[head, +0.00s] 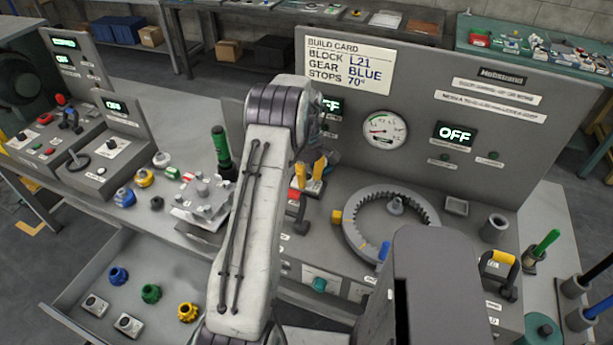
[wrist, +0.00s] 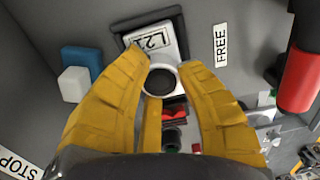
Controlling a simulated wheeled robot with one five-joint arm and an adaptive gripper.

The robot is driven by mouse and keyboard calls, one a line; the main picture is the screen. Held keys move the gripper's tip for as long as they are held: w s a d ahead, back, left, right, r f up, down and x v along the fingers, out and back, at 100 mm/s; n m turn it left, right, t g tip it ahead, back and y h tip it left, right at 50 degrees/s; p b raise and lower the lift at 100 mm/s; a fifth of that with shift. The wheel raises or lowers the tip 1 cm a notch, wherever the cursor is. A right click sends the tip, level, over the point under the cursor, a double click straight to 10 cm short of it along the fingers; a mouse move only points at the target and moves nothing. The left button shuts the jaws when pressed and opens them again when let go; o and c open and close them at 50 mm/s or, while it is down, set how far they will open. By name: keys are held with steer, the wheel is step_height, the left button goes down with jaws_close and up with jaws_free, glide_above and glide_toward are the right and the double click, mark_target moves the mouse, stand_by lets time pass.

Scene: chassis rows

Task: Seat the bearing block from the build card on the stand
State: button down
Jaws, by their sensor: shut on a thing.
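In the wrist view, a light grey bearing block (wrist: 172,38) marked L21 sits between the yellow fingers of my gripper (wrist: 162,70). Its round bore faces the camera. A dark square frame (wrist: 183,22) shows around and behind the block's far end; I cannot tell whether the block touches it or hangs above it. In the head view, my gripper (head: 312,178) points down at the grey console, and my arm hides most of this spot. The build card (head: 347,66) reads block L21, gear blue, stops 70°.
A red-handled lever (wrist: 302,78) stands close on the right in the wrist view, with blue (wrist: 80,62) and white (wrist: 74,84) blocks on the left. The open drawer (head: 150,265) holds more blocks and gears. A toothed ring (head: 350,222) lies right of my gripper.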

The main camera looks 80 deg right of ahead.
stand_by(0.3)
steer(key=c, duration=0.8)
jaws_free()
steer(key=shift+c, duration=0.2)
steer(key=shift+f, duration=0.1)
step_height(320, 180, up, 12)
steer(key=shift+d, duration=0.1)
stand_by(0.3)
